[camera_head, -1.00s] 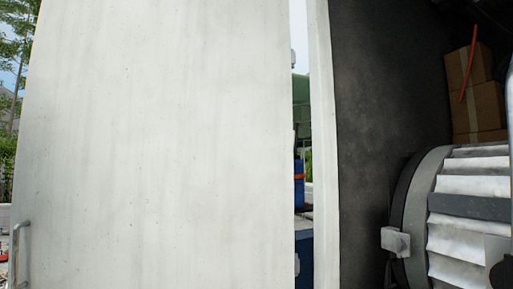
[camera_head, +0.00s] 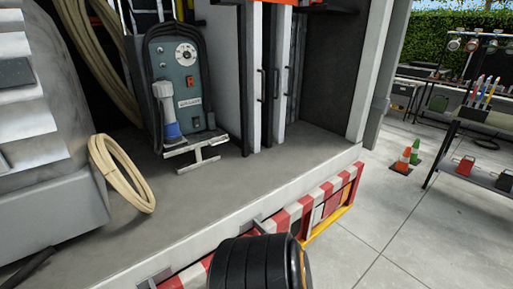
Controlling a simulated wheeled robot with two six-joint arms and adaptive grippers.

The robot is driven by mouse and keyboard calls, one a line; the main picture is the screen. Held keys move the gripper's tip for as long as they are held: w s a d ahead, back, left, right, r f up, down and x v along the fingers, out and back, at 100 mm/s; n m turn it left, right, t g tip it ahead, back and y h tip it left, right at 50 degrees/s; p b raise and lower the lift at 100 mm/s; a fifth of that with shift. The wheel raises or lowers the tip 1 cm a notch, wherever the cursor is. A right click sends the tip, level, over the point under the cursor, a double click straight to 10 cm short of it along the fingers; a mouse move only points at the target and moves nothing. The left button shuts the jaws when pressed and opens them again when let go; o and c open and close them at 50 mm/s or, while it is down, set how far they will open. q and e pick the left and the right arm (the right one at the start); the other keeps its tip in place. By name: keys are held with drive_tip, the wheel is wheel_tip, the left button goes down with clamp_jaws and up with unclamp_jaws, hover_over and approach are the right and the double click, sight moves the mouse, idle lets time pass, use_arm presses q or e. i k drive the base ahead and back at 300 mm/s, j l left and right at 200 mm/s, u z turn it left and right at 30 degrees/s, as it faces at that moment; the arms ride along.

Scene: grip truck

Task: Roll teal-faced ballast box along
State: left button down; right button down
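The teal-faced ballast box (camera_head: 186,84) stands upright on the grey truck bed, left of the middle of the head view. It has a dark rounded frame, a round white dial, red switches and a small label. A white and blue handheld thing (camera_head: 167,108) stands against its front, hiding part of the face. A pale metal T-shaped piece (camera_head: 200,150) sticks out at its foot. Neither of my grippers is in view.
A coiled tan hose (camera_head: 122,172) lies left of the box. A ribbed white machine (camera_head: 35,150) fills the far left. White upright panels (camera_head: 276,75) stand to the right. Truck bed (camera_head: 270,180) is bare in front. A black ribbed round thing (camera_head: 255,265) shows at the bottom.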

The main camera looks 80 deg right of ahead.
sight(162, 46)
drive_tip(key=z, duration=2.1)
drive_tip(key=l+u, duration=0.35)
drive_tip(key=l, duration=0.3)
drive_tip(key=l+u, duration=0.35)
drive_tip(key=l, duration=0.35)
